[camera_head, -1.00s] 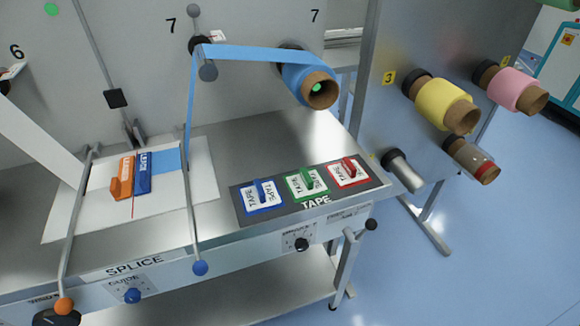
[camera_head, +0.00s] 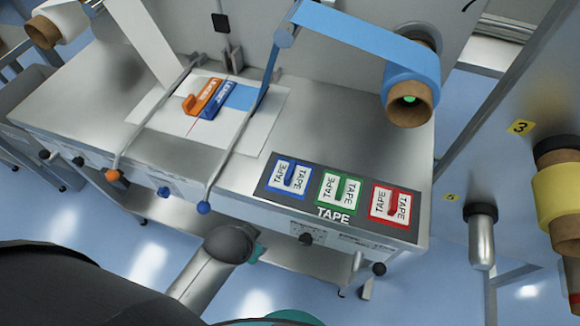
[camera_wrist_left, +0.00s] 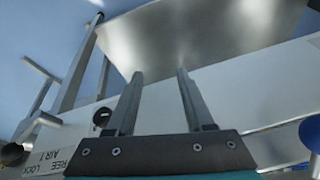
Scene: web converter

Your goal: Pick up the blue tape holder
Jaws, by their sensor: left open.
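The blue tape holder (camera_head: 289,178) lies on the dark TAPE mat (camera_head: 271,193) near the front edge of the steel table, leftmost in its row. The green tape holder (camera_head: 339,192) and red tape holder (camera_head: 390,205) lie to its right. My left gripper (camera_wrist_left: 160,74) shows in the left wrist view with its two fingers apart and nothing between them. The blue holder is not seen in that view. In the head view, parts of my arm fill the bottom edge, and I cannot make out the left fingers. My right gripper is not in view.
Blue film (camera_head: 350,32) runs from a roll (camera_head: 412,88) above the table. An orange block and a blue block (camera_head: 212,98) sit on the splice plate. Levers with an orange ball (camera_head: 113,175) and a blue ball (camera_head: 204,208) overhang the front edge. Knobs stick out below it.

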